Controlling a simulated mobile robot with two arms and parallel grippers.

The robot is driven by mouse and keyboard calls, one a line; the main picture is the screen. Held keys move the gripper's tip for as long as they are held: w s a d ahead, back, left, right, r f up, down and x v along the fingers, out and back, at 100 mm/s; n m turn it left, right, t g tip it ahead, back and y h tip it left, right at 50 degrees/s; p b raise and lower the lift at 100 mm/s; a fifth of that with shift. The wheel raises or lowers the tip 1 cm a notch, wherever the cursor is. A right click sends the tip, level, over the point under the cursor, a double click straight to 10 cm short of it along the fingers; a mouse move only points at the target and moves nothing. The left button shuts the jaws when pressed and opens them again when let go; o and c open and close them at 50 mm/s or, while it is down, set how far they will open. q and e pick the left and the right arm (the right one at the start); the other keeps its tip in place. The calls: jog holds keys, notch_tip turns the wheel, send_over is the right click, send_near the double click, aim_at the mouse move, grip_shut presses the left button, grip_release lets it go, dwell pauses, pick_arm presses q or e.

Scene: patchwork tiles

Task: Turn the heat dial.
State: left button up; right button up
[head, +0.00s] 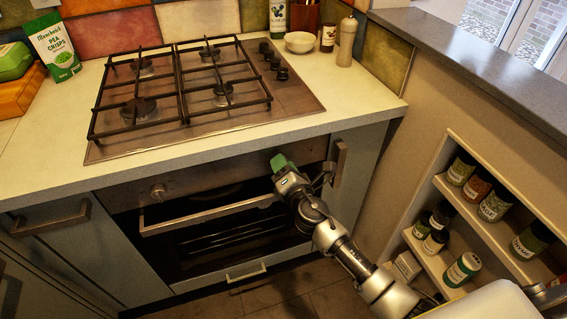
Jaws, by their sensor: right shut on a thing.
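The oven front panel (215,180) runs below the counter edge in the head view. A round dial (158,192) shows at its left end with nothing touching it. My right gripper (281,165) is at the right end of this panel, its green-tipped end against the front. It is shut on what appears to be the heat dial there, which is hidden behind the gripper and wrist. The dial's angle cannot be seen. My left gripper is out of view.
The oven door handle (215,214) passes just below and left of my right wrist. A cabinet handle (337,163) stands close on the right. The gas hob (290,100) is above on the counter. A spice shelf (485,228) holds several jars at right.

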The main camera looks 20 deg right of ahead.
jog(key=shift+n+p, duration=0.7)
jog(key=shift+n, duration=1.3)
jog(key=shift+f, duration=0.1)
jog(key=o, duration=0.9)
jog(key=s, duration=0.7)
jog(key=s+d, duration=0.1)
jog(key=s, duration=0.2)
jog(key=shift+s, duration=0.4)
